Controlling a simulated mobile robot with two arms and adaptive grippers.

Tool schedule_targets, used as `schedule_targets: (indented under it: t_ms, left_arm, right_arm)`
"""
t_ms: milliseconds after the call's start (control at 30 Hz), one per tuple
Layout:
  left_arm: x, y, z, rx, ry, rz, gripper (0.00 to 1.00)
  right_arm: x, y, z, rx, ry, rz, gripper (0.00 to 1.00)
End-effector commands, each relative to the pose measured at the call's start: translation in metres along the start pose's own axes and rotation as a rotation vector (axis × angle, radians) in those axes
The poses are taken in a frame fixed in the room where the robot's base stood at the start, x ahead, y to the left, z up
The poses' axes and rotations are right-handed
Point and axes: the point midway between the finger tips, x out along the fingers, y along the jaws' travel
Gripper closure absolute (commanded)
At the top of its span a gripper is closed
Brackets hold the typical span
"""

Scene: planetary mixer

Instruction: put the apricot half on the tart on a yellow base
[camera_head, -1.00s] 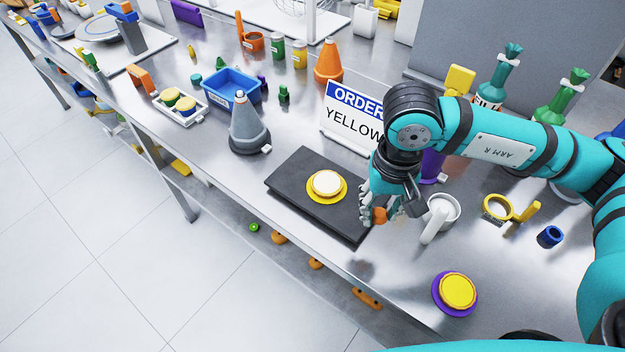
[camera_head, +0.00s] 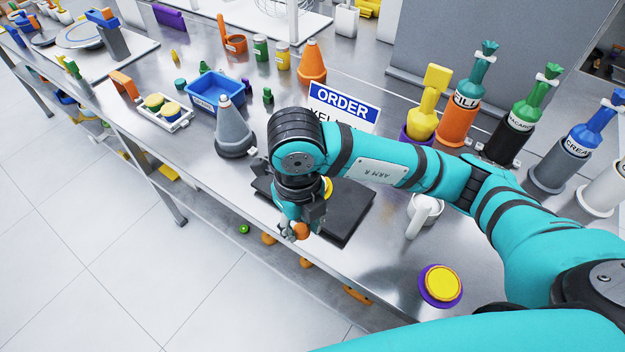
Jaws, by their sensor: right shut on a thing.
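My right gripper (camera_head: 297,233) is shut on an orange piece, the apricot half (camera_head: 300,231). It holds the piece low by the front edge of the dark board (camera_head: 347,215). Whether the piece touches anything below is hard to tell. The tart on a yellow base is on the board, mostly hidden behind my right wrist; only a yellow sliver of its base (camera_head: 328,187) shows. Another tart, yellow-topped on a purple base (camera_head: 441,284), sits at the front right of the table. My left gripper is not in view.
An order sign (camera_head: 343,100), partly covered by my arm, stands behind the board. Several bottles (camera_head: 515,120) stand at the back right. The table's front edge runs close by.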

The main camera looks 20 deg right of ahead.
Motion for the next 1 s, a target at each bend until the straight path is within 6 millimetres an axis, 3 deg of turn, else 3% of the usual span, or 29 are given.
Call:
schedule_targets:
  t_ms: [100, 267, 800, 1000]
  left_arm:
    - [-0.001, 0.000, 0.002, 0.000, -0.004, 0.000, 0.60]
    - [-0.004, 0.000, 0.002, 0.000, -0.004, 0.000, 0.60]
    - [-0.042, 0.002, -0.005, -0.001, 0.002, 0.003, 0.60]
    - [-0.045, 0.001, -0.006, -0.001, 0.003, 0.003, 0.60]
  right_arm:
    - [0.000, 0.006, 0.001, 0.145, 0.001, 0.005, 0.82]
    - [0.000, 0.002, 0.007, 0.227, 0.003, 0.004, 0.82]
    - [0.011, -0.099, 0.093, 0.230, 0.003, 0.003, 0.82]
    - [0.015, -0.113, 0.106, 0.225, 0.003, 0.005, 0.82]
